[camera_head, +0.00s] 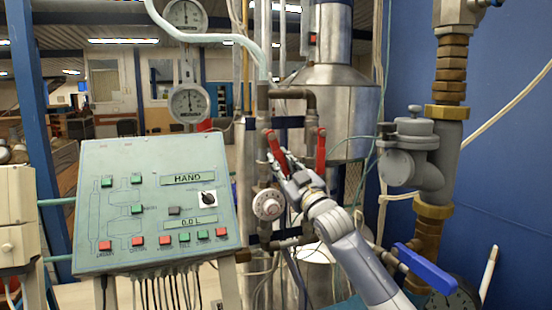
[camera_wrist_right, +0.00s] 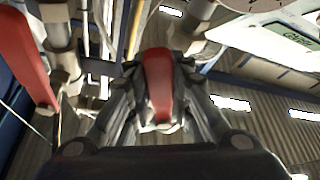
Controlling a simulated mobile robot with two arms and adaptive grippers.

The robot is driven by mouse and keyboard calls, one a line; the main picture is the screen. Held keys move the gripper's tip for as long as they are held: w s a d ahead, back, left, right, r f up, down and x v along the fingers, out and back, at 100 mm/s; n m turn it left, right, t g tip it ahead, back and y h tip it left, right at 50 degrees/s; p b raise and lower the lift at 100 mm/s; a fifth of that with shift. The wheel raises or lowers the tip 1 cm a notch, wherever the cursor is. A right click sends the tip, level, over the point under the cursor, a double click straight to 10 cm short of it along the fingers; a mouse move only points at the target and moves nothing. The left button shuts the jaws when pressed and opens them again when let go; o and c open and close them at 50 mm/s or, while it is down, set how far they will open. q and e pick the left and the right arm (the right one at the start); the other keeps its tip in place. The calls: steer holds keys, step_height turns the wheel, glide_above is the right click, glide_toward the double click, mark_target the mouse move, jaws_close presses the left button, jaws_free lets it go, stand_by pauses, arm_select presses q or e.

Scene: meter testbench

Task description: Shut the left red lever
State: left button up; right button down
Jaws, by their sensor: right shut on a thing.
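The left red lever (camera_head: 275,147) slants on the pipework in the middle of the head view, its lower end at my gripper. The right red lever (camera_head: 320,150) stands upright beside it, apart from my gripper. My right gripper (camera_head: 288,174) reaches up from the lower right and is shut on the left red lever. In the right wrist view, the lever (camera_wrist_right: 157,80) sits between the two fingers (camera_wrist_right: 158,110). The other red lever (camera_wrist_right: 27,55) is at the left edge there. My left gripper is not in view.
A control panel (camera_head: 150,215) with buttons stands at the left. A blue lever (camera_head: 425,268) and a grey valve body (camera_head: 412,155) are on the pipes at the right. A round dial (camera_head: 267,204) is just below my gripper. A metal tank (camera_head: 335,100) is behind.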

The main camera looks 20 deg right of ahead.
steer(key=shift+d+r+n+g+y+p, duration=0.25)
steer(key=shift+d+n+y+p, duration=0.15)
steer(key=shift+n+p, duration=0.5)
steer(key=shift+d+r+n+g+y+p, duration=0.3)
steer(key=shift+d+n+p, duration=0.2)
steer(key=shift+n+p, duration=0.4)
steer(key=c, duration=1.4)
jaws_free()
steer(key=shift+w+f, duration=0.1)
steer(key=shift+w, duration=0.05)
steer(key=v, duration=1.2)
steer(key=shift+f, duration=0.1)
